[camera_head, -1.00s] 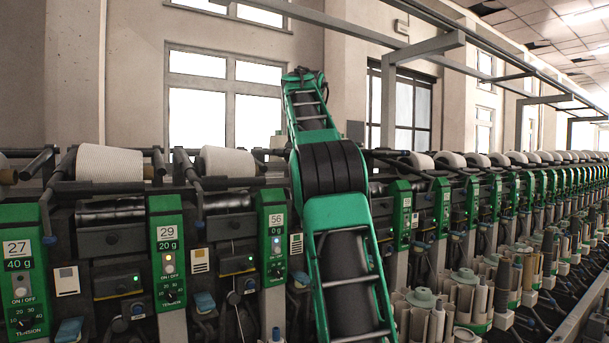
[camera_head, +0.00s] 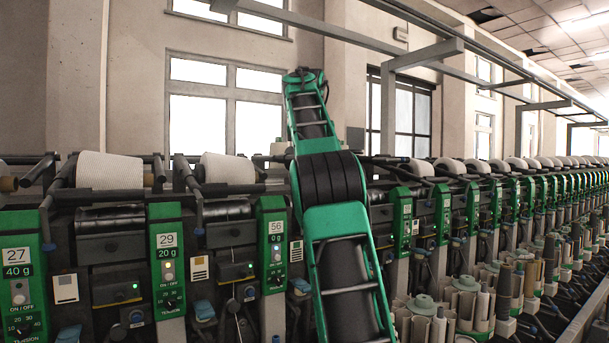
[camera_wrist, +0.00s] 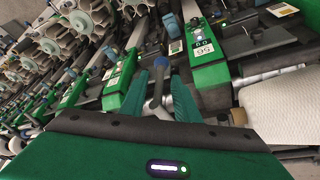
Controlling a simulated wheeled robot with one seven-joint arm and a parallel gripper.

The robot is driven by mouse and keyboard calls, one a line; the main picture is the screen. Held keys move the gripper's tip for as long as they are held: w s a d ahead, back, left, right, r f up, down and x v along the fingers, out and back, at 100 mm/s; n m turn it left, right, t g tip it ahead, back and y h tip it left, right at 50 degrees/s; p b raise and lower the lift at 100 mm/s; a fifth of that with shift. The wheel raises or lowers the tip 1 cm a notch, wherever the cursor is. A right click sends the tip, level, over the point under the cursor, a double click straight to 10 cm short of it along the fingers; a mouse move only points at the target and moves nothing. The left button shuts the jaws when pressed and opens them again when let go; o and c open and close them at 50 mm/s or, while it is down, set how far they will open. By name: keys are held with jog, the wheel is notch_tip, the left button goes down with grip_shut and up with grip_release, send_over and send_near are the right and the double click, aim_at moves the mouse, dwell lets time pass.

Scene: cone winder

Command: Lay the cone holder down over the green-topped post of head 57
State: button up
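My gripper (camera_wrist: 160,84) shows in the wrist view with two green fingers, one on each side of a grey bar with a bluish end (camera_wrist: 157,88). The bar looks like part of the cone holder; whether the fingers press on it is unclear. A green-topped post (camera_wrist: 118,82) stands left of the fingers, its number too small to read. The green post marked 56 (camera_wrist: 208,62) stands to the right. In the head view my arm reaches up and away, hiding the gripper and the area just right of post 56 (camera_head: 272,245).
White cones lie on the neighbouring heads, one above post 29 (camera_head: 228,168) and one further left (camera_head: 110,171). A cone (camera_wrist: 275,108) is close to my gripper's right in the wrist view. More green posts and cones line the row to the right. An overhead rail (camera_head: 500,72) runs above.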

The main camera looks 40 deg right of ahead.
jog(key=shift+r, duration=0.3)
jog(key=s+a, duration=0.6)
jog(key=a, duration=0.2)
jog(key=shift+s, duration=0.4)
dwell(0.4)
jog(key=shift+s+a, duration=0.4)
jog(key=shift+a, duration=0.1)
dwell(1.5)
